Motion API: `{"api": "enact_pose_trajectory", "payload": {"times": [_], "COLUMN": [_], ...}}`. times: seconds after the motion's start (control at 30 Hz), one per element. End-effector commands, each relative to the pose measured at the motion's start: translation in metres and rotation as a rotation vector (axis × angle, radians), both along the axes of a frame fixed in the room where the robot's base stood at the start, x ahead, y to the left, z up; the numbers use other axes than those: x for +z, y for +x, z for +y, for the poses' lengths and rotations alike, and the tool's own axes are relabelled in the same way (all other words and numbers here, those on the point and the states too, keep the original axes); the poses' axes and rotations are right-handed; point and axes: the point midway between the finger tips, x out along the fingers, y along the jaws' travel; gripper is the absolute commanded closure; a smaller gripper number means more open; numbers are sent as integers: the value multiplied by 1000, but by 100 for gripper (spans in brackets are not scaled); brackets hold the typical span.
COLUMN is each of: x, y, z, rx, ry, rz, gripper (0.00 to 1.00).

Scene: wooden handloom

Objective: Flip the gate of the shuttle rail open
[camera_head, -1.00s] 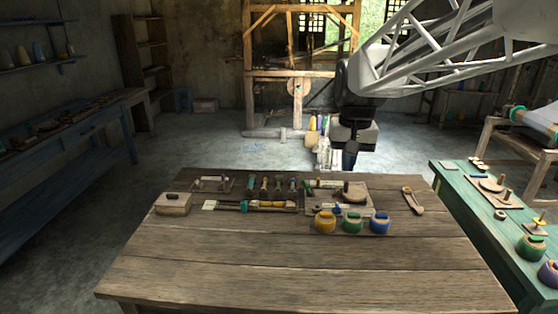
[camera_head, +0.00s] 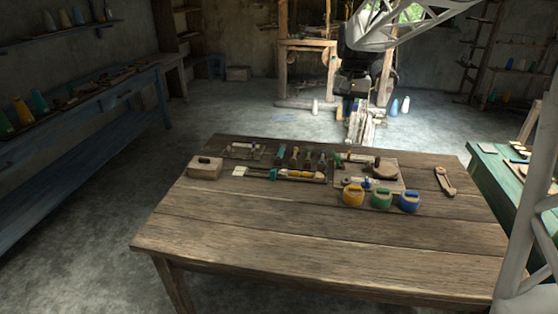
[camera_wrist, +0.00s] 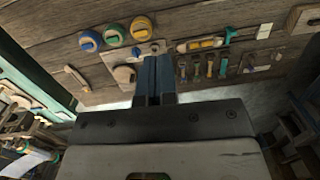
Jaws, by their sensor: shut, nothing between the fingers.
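A narrow wooden rail-like tray (camera_head: 302,179) lies on the table, holding yellow pieces, with a green piece and a white tag at its left end. It also shows in the wrist view (camera_wrist: 219,41). It may be the shuttle rail; I cannot make out its gate or the gate's position.
A board (camera_head: 397,187) with a round wooden piece lies right of the rail. Yellow (camera_head: 353,195), green (camera_head: 381,199) and blue (camera_head: 409,201) pots stand in front of it. A lidded wooden box (camera_head: 205,167) is at left. The table's front half is clear.

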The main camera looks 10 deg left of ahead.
Motion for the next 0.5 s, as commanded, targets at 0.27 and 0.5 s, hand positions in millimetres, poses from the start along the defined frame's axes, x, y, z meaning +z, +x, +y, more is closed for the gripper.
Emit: {"api": "enact_pose_trajectory", "payload": {"times": [0.27,0.5], "x": [-17,-33], "y": [45,81], "z": [25,48], "rx": [3,4], "ry": [0,-1], "rz": [36,65], "gripper": [100,100]}}
